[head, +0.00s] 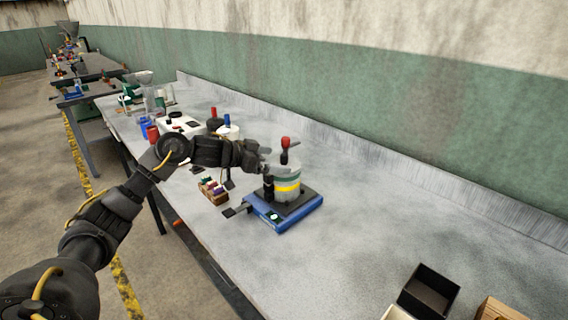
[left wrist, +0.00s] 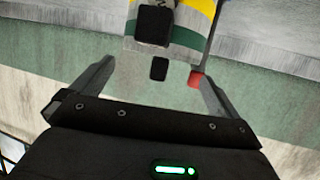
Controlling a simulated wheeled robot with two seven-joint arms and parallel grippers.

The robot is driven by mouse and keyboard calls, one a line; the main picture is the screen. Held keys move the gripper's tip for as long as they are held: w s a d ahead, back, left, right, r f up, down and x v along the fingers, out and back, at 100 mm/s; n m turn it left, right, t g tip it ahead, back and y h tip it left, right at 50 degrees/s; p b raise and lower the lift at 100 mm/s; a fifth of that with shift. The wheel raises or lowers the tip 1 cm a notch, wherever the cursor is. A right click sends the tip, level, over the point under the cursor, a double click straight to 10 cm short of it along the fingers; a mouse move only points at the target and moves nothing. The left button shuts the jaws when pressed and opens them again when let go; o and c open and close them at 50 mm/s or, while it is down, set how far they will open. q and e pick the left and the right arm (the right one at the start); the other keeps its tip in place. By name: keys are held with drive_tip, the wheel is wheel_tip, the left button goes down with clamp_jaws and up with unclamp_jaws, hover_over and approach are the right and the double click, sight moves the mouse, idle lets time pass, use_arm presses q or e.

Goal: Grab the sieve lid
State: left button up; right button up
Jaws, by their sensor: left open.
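The sieve stack (head: 287,184) stands upright on a blue shaker base (head: 283,212), with yellow and green bands around it. My left gripper (head: 265,166) is at the left side of the stack, near lid height. My right gripper is out of view.
A small wooden rack (head: 213,190) with coloured pieces stands left of the base. Bottles and containers (head: 217,122) stand farther back left. An open black box (head: 429,291) lies at the front right. The tabletop right of the base is clear.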

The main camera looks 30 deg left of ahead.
use_arm(q)
drive_tip(key=x, duration=0.2)
drive_tip(key=shift+w+d+f, duration=0.1)
drive_tip(key=shift+w+d, duration=0.1)
drive_tip(key=shift+w, duration=0.1)
drive_tip(key=c, duration=0.8)
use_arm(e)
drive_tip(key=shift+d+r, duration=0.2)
use_arm(q)
drive_tip(key=shift+o, duration=0.2)
drive_tip(key=shift+r, duration=0.65)
drive_tip(key=s+a+r+b, duration=0.2)
drive_tip(key=s+r, duration=0.9)
drive_tip(key=s, duration=0.3)
drive_tip(key=shift+r, duration=0.3)
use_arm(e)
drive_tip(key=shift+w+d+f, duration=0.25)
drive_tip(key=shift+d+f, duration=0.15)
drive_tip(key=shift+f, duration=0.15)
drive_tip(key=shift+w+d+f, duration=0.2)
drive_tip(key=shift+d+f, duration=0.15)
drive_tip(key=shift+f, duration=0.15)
